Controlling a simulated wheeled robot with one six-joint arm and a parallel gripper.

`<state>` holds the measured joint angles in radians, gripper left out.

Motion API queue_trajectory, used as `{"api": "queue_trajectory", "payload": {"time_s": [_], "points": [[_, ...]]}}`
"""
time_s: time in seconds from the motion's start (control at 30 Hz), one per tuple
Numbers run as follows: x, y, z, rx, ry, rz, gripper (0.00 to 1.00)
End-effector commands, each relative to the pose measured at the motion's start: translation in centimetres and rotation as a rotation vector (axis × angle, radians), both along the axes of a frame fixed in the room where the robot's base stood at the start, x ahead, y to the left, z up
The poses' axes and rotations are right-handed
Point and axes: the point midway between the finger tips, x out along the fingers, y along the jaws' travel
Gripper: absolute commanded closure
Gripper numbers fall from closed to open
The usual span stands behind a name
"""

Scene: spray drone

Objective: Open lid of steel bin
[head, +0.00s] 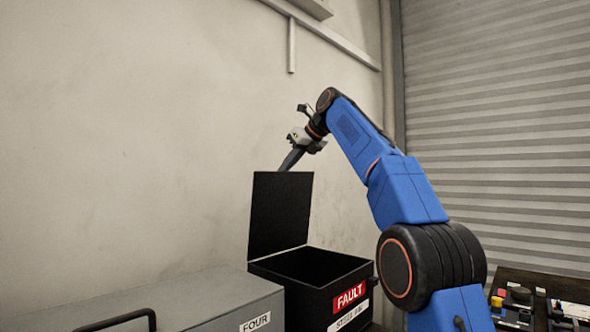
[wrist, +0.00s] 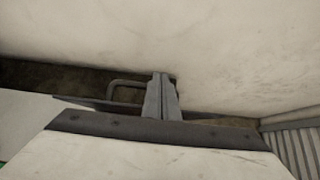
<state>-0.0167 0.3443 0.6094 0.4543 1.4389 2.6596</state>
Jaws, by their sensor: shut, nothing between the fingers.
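The steel bin (head: 318,297) is a black box with a red FAULT label and a white label below it, right of centre in the head view. Its black lid (head: 279,213) stands upright at the left side, and the bin's mouth is open. My gripper (head: 290,160) is just above the lid's top edge, fingers pointing down and left. Whether it touches the lid is unclear. In the wrist view, the shut, empty fingers (wrist: 162,98) show in front of a thin dark edge, probably the lid, and a handle-like loop (wrist: 125,88).
A grey case (head: 200,300) labelled FOUR with a black handle (head: 120,320) stands left of the bin. A wall (head: 130,130) rises close behind. A dark bench with small coloured parts (head: 520,305) is at the lower right, before a ribbed shutter (head: 500,130).

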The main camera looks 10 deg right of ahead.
Motion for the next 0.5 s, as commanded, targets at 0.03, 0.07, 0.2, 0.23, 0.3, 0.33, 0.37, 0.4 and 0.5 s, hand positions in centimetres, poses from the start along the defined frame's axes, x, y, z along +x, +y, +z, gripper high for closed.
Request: {"api": "queue_trajectory", "payload": {"time_s": [0.03, 0.07, 0.2, 0.23, 0.3, 0.33, 0.37, 0.4, 0.5], "points": [[0.5, 0.3, 0.0, -0.001, 0.0, 0.001, 1.0], [0.7, 0.4, 0.0, 0.0, 0.0, 0.0, 1.0], [1.4, 1.0, 0.0, -0.001, -0.001, 0.0, 1.0], [1.5, 1.1, 0.0, -0.001, -0.001, 0.0, 1.0], [1.8, 1.3, 0.0, -0.001, -0.001, 0.0, 1.0], [1.9, 1.3, 0.0, -0.001, -0.001, 0.0, 1.0], [2.0, 1.4, -0.1, -0.001, -0.001, 0.0, 1.0], [2.1, 1.5, -0.1, -0.001, 0.0, -0.001, 1.0], [2.1, 1.5, 0.0, -0.001, 0.0, -0.001, 1.0]]}}
